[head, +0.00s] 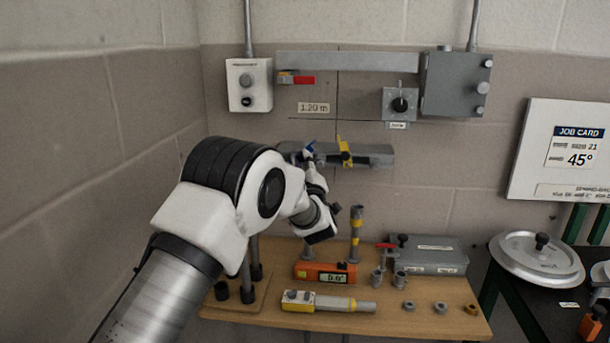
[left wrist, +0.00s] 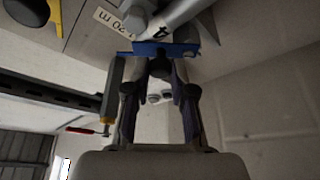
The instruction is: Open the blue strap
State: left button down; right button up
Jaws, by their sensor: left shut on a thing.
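The blue strap (head: 310,145) shows as a small blue piece at the left part of a grey wall rail (head: 375,152). In the left wrist view the blue strap (left wrist: 150,48) lies across a grey pipe-like part, with its flat bar between my fingertips. My left gripper (left wrist: 162,68) is shut on the blue strap. In the head view my left gripper (head: 307,155) is small and partly hidden by its own wrist. A yellow strap (head: 344,151) sits on the rail to the right. My right gripper is not in view.
Below stands a wooden bench (head: 390,325) with an orange level (head: 325,273), a yellow-and-grey tool (head: 328,303) and a grey case (head: 428,255). A white box (head: 249,85) and a grey box (head: 455,84) hang above. A round lid (head: 537,257) lies at right.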

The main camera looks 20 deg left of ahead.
pick_arm(q)
jog(key=n+g+b, duration=0.1)
jog(key=n, duration=0.2)
jog(key=shift+s+a+r, duration=0.1)
jog(key=shift+a, duration=0.1)
jog(key=shift+s+a+r+n+g+h+b, duration=0.15)
jog(key=shift+a+n+g+b, duration=0.35)
jog(key=shift+n, duration=1.05)
jog(key=shift+s+a+r+n+g+h+b, duration=0.1)
jog(key=shift+a+r+n+g+b, duration=0.2)
jog(key=shift+n+g, duration=0.8)
jog(key=shift+s+a+r+n+g+h+b, duration=0.2)
jog(key=shift+n+b, duration=0.3)
jog(key=shift+n, duration=1.45)
jog(key=shift+w+a+f, duration=0.1)
jog(key=shift+w+f, duration=0.05)
jog(key=c, duration=1.3)
grip_release()
